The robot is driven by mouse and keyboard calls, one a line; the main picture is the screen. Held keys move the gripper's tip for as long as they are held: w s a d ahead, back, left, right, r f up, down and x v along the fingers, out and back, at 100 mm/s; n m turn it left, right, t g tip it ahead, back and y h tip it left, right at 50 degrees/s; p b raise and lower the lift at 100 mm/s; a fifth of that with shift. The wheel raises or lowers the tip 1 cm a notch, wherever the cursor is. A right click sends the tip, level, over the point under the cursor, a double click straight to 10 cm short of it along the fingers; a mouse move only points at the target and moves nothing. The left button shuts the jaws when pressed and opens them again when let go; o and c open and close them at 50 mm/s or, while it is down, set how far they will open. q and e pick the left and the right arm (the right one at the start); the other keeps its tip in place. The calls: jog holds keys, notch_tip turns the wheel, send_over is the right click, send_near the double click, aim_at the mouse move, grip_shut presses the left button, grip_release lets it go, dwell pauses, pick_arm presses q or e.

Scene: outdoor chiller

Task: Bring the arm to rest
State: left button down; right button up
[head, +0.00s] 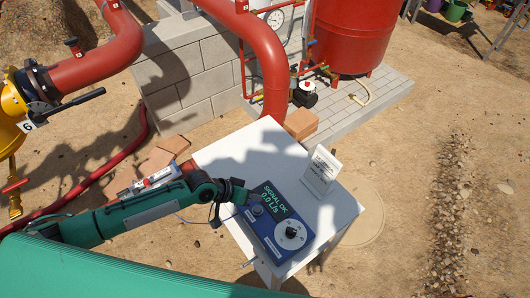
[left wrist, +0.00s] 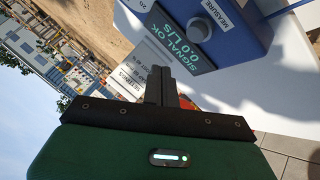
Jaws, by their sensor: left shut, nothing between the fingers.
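My left arm comes in from the left, and its gripper (head: 241,194) is over the white table, beside the upper left edge of a blue meter (head: 268,232). The meter's screen reads "SIGNAL OK 0.0 L/s", and it has knobs on its face. In the left wrist view the black fingers of my left gripper (left wrist: 161,75) are together with nothing between them. The blue meter (left wrist: 236,28) is just beyond them there. I cannot tell whether the fingertips touch it. My right gripper is in neither view.
The white table (head: 240,150) also bears a small white sign (head: 322,170). A silver and red device (head: 158,178) lies left of the table near bricks (head: 160,155). Red pipes (head: 270,70), a block wall (head: 195,75) and a red tank (head: 350,35) stand behind. Open sand lies right.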

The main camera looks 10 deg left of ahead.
pick_arm(q)
jog(key=s+d+r+m, duration=0.2)
jog(key=s+d+r, duration=0.25)
jog(key=s, duration=0.35)
jog(key=s+a+r+n+y, duration=0.2)
jog(key=s+a+n+y, duration=0.2)
jog(key=s+a+y, duration=0.75)
jog(key=s+a+f+g+h+b, duration=0.1)
jog(key=a+f+h+b, duration=0.15)
jog(key=f, duration=1.45)
jog(key=s+a+f+g+h+b, duration=0.1)
jog(key=a+f+b, duration=0.15)
jog(key=f, duration=1.55)
jog(key=s+a+f+b, duration=0.1)
jog(key=s+f+b, duration=0.1)
jog(key=s+f, duration=0.8)
jog(key=s+a+f+g+b, duration=0.1)
jog(key=s+a+f+b, duration=0.1)
jog(key=s+f, duration=0.7)
jog(key=shift+s+f+m, duration=0.35)
jog(key=shift+f+m, duration=0.05)
jog(key=shift+f, duration=2.3)
